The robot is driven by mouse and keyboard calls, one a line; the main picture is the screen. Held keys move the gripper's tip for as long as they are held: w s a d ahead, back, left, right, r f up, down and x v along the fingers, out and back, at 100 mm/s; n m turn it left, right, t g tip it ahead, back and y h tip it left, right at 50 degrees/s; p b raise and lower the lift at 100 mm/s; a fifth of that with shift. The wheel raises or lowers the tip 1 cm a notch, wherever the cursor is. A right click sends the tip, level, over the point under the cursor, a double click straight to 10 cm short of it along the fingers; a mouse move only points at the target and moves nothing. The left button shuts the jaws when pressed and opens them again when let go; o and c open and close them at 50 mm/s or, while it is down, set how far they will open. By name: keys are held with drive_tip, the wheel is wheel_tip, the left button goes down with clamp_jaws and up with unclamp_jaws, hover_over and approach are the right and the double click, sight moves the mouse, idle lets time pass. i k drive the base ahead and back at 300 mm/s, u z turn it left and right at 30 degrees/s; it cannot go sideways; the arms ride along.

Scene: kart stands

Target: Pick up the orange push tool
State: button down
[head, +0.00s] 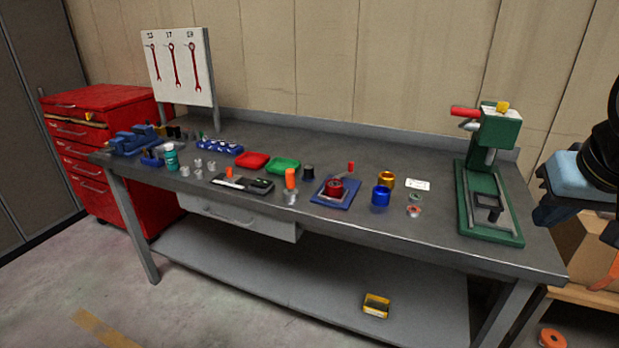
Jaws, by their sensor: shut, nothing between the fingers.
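An orange cylinder (291,178), which looks like the push tool, stands upright on the grey workbench (340,235), near its front edge. A small silver metal piece (290,197) is at its foot; I cannot tell whether the two are joined. A smaller orange piece (229,173) is further left, by a dark tray. My gripper (543,221) is at the right edge of the head view, beyond the bench's right end and far from the orange cylinder. It is shut and empty, with its fingers seen small and dark.
A blue plate with a red part (336,190), blue (381,195) and gold (386,179) cups, and red (252,160) and green (283,165) trays lie nearby. A green press (487,190) stands at the right. A box (587,247) sits below my arm.

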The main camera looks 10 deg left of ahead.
sight(291, 195)
drive_tip(key=k, duration=1.25)
drive_tip(key=u, duration=0.75)
drive_tip(key=i, duration=2.2)
drive_tip(key=z, duration=0.85)
drive_tip(key=k, duration=0.45)
